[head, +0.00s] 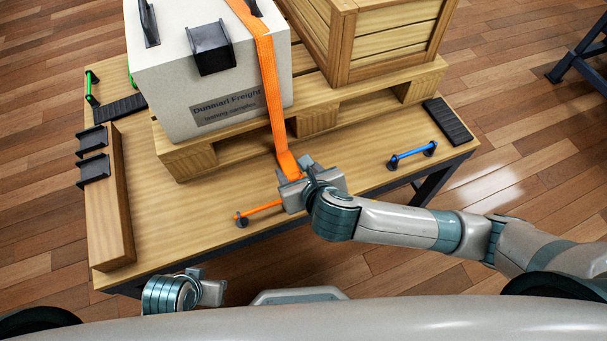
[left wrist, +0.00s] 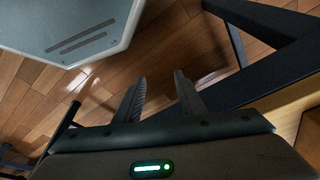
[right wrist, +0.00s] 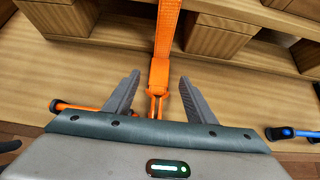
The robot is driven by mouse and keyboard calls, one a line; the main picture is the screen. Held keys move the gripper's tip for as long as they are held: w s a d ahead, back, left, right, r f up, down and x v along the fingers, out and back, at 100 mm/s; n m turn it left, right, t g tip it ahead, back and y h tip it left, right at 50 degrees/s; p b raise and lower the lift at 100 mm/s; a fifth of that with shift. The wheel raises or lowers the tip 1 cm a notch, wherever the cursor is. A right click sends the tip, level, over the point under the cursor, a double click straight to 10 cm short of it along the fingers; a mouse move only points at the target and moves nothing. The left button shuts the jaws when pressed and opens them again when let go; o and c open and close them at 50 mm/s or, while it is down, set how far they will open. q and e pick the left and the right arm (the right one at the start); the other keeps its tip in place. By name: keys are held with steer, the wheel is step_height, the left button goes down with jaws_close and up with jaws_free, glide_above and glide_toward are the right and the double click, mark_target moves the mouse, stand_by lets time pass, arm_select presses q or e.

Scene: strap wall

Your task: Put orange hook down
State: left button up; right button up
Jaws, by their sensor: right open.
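The orange strap (head: 269,80) runs down over the front of the white box and ends in the orange hook (right wrist: 158,99), which shows between my right fingers in the right wrist view. My right gripper (right wrist: 152,95) is open around the hook, with a gap on each side. In the head view my right gripper (head: 294,178) hides the hook at the table's front edge. An orange bar (head: 262,208) is fixed on the table there; I cannot tell whether the hook touches it. My left gripper (left wrist: 160,92) is open and empty, off the table's front edge.
The white box (head: 180,95) and a wooden crate (head: 390,45) stand on a pallet (head: 230,147). A blue bar (head: 412,154) is at the right, a green bar (head: 92,87) at the left. A wooden beam (head: 105,215) with black holders lies at the left.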

arm_select(q)
steer(key=x, duration=0.3)
steer(key=shift+a+f+p, duration=0.1)
steer(key=shift+a+p, duration=0.05)
steer(key=shift+p, duration=0.25)
arm_select(e)
steer(key=v, duration=0.5)
steer(key=shift+s+d+r, duration=0.1)
steer(key=shift+s+r, duration=0.1)
steer(key=shift+s, duration=0.05)
